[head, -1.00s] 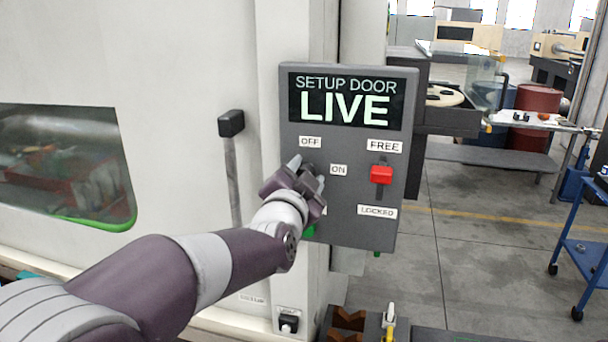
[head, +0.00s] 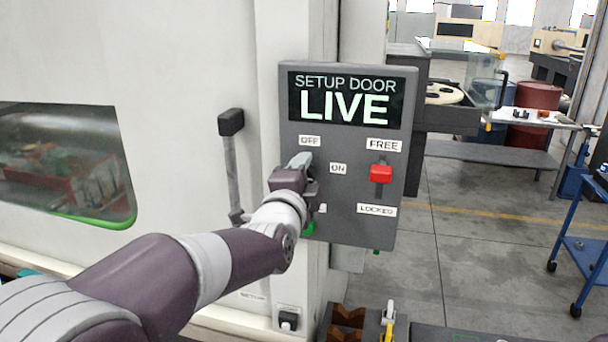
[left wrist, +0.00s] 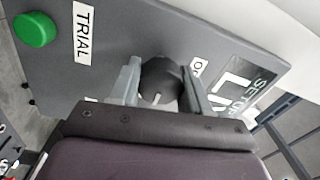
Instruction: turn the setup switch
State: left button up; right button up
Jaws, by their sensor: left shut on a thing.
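The setup switch is a dark round knob (left wrist: 160,80) with a pale pointer line, on the grey control panel (head: 345,225). In the left wrist view it sits between the two fingers of my left gripper (left wrist: 159,88), which is shut on it. In the head view my left gripper (head: 302,170) is at the panel below the OFF label (head: 309,142) and left of the ON label (head: 338,169), and it hides the knob. The panel display (head: 346,100) reads SETUP DOOR LIVE. My right gripper is not in view.
A green button (left wrist: 35,29) lies beside the TRIAL label (left wrist: 84,32). A lever handle (head: 231,123) stands left of the panel. Open floor lies to the right.

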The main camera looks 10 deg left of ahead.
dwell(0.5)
pick_arm(q)
jog(key=o, duration=1.1)
jog(key=shift+c, duration=0.2)
jog(key=shift+s+f, duration=0.1)
jog(key=shift+s, duration=0.2)
jog(key=s+b, duration=0.3)
jog(key=s, duration=0.9)
jog(key=shift+a, duration=0.45)
jog(key=shift+f, duration=0.1)
